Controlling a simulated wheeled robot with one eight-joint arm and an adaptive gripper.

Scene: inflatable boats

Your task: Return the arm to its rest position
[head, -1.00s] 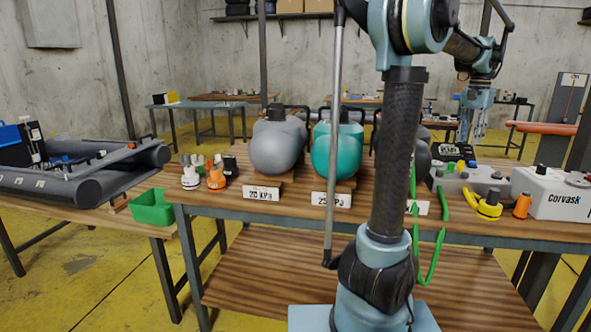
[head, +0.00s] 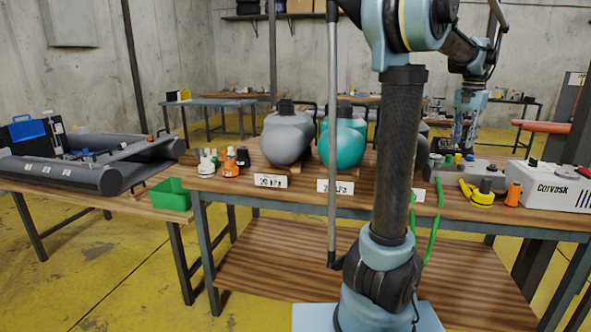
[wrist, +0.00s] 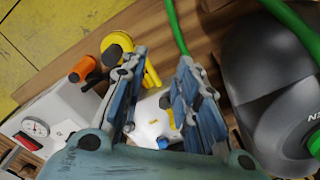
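My arm rises in front of the bench, bent over at the top. My gripper (head: 464,145) hangs down at its far end, over the back right of the bench. In the wrist view, the two blue fingers of my gripper (wrist: 160,75) are spread apart with nothing held between them. Below them are a yellow fitting (wrist: 116,48), an orange cap (wrist: 82,68) and a pale grey surface. A dark tank (wrist: 275,85) lies to the right of the fingers.
The workbench (head: 290,206) carries a grey tank (head: 287,138), a teal tank (head: 343,142) and a white Corvask box (head: 550,187). A green bin (head: 170,194) and a grey inflatable boat (head: 70,172) are at left. Yellow floor (head: 110,270) is open in front.

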